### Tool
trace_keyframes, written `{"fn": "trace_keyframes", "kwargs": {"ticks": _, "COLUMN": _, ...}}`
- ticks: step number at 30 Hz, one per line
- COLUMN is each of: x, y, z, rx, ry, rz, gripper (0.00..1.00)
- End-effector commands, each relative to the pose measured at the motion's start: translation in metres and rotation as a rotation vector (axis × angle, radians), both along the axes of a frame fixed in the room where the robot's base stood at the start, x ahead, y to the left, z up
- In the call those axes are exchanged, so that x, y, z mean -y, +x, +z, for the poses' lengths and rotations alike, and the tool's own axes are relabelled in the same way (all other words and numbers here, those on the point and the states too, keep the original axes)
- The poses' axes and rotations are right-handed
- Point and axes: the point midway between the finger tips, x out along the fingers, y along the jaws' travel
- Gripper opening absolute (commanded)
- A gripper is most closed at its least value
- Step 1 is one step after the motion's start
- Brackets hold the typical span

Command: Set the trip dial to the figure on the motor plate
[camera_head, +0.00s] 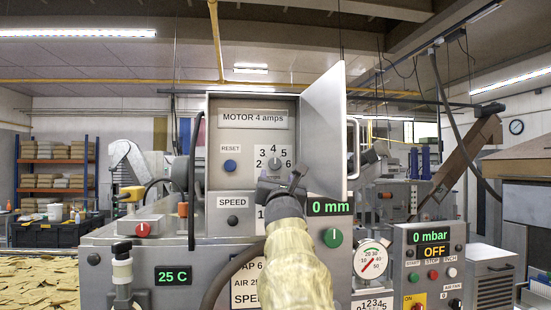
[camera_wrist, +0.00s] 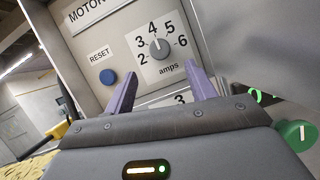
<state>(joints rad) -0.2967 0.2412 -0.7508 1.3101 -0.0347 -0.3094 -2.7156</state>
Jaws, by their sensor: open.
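The trip dial (camera_head: 274,163) is a grey knob on a white scale marked 2 to 6 amps, inside an open control box. It also shows in the wrist view (camera_wrist: 159,48), where its light pointer mark appears to point up toward 4, though it is small. The motor plate (camera_head: 253,118) above it reads "MOTOR 4 amps". My gripper (camera_head: 284,178) is in front of the box, just below the dial in the picture. In the wrist view my gripper (camera_wrist: 160,78) has its two purple fingers apart and empty, with the dial between and beyond them.
The box door (camera_head: 323,125) stands open on the right. A blue RESET button (camera_head: 230,165) is left of the dial. A SPEED panel (camera_head: 236,202) lies below, with a green knob (camera_head: 332,237) at lower right. A red knob (camera_head: 143,229) sits at the left.

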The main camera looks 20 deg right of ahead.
Motion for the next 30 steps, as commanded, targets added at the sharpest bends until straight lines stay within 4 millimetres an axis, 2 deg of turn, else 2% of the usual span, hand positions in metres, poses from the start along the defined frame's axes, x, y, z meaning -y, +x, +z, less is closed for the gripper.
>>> {"fn": "trace_keyframes", "kwargs": {"ticks": 1, "x": 0.001, "y": 0.004, "z": 0.006, "rx": -0.002, "ry": -0.001, "rz": -0.001, "gripper": 0.56}}
{"fn": "trace_keyframes", "kwargs": {"ticks": 30, "x": 0.023, "y": 0.062, "z": 0.031, "rx": -0.002, "ry": 0.000, "rz": 0.000, "gripper": 0.56}}
